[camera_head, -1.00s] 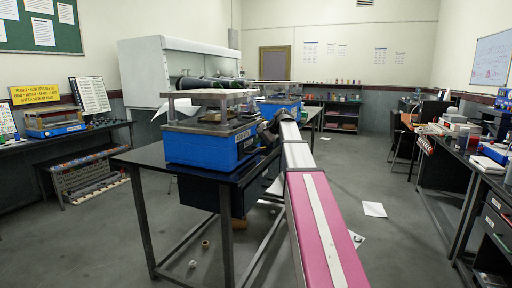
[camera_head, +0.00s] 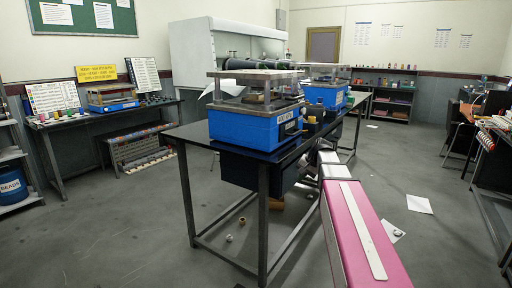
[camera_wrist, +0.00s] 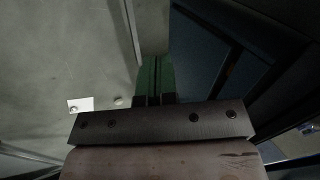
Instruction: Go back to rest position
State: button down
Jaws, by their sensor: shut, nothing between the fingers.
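My gripper (camera_wrist: 155,80) shows in the wrist view as two green fingers lying side by side, shut with nothing between them. They point along the dark blue side of a cabinet or drawer unit (camera_wrist: 210,55), with grey floor to the left. In the head view my pink and white arm reaches forward along the right side of the black table (camera_head: 200,133). The arm's far end is low beside the table, and the fingers cannot be made out there.
Two blue machines (camera_head: 240,127) (camera_head: 326,95) stand on the table. White sheets (camera_head: 419,204) and small round items (camera_head: 242,221) lie on the floor. A shelf bench (camera_head: 135,150) is at the left and a cluttered bench (camera_head: 497,135) at the right.

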jog(key=s+a+f+n+g+h, duration=0.2)
jog(key=s+f+n+g+h, duration=0.1)
jog(key=s+f, duration=1.9)
jog(key=shift+s+f+n+h, duration=0.2)
jog(key=shift+s+n+h, duration=0.3)
jog(key=shift+n+h, duration=0.35)
